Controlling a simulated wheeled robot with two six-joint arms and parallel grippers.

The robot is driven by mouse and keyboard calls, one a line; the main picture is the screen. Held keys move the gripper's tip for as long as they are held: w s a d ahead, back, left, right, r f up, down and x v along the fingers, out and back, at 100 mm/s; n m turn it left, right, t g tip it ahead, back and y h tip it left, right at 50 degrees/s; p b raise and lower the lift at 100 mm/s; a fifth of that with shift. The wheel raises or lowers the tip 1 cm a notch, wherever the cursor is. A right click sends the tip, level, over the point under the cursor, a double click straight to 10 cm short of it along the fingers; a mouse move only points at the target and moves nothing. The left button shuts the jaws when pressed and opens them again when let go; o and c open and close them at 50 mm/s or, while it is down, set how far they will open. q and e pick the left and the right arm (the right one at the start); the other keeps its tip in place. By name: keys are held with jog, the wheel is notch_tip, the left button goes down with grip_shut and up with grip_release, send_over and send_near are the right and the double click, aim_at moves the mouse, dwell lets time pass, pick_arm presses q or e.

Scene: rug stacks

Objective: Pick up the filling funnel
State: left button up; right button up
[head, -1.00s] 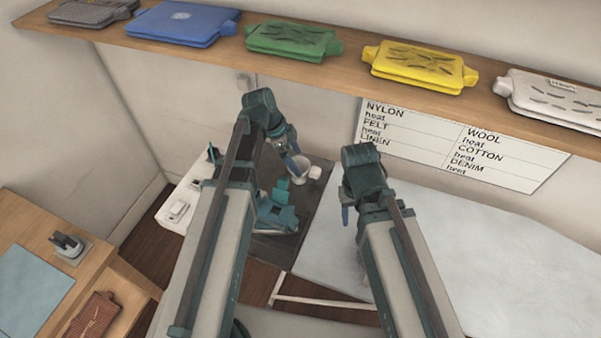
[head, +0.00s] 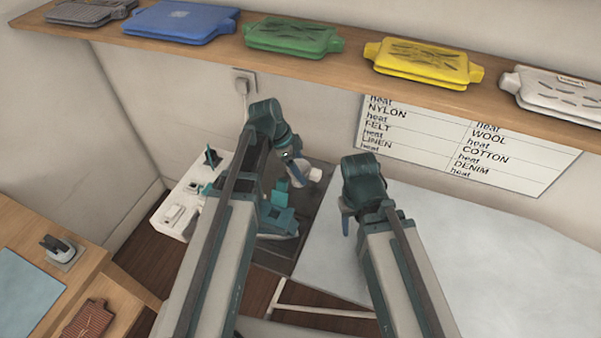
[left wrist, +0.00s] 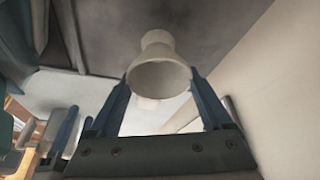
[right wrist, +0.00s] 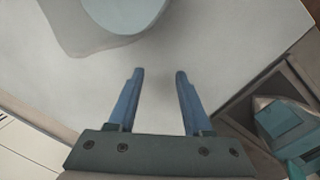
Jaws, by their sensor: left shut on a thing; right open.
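The filling funnel (left wrist: 158,75) is a whitish cup-like piece with a wide mouth and a narrower neck. In the left wrist view it sits between the two blue fingers of my left gripper (left wrist: 162,95), which is shut on it. In the head view the funnel (head: 301,173) shows at the tip of my left gripper (head: 293,170), over the dark mat, partly hidden by the fingers. My right gripper (right wrist: 158,75) is open and empty above the pale table; it also shows in the head view (head: 346,212).
A teal device (head: 278,215) stands on the dark surface close below my left arm. A pale ironing surface (head: 450,250) spreads to the right. A shelf (head: 300,62) with several coloured flat packs runs above. A white unit (head: 180,205) stands at the left.

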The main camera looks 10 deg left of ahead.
aim_at(308, 170)
pick_arm(q)
jog(key=shift+r, duration=0.1)
pick_arm(e)
jog(key=shift+r, duration=0.1)
pick_arm(q)
jog(key=shift+r+p, duration=0.5)
jog(key=shift+p, duration=0.05)
pick_arm(e)
jog(key=shift+r, duration=0.45)
pick_arm(q)
notch_tip(308, 170, up, 3)
jog(key=p, duration=0.2)
jog(key=shift+f+p, duration=0.2)
jog(key=shift+p, duration=0.15)
pick_arm(e)
notch_tip(308, 170, up, 3)
jog(key=shift+f, duration=0.3)
pick_arm(q)
jog(key=w+d, duration=1.1)
jog(key=w, duration=0.3)
jog(key=shift+w+f, duration=0.15)
pick_arm(e)
jog(key=shift+s, duration=0.1)
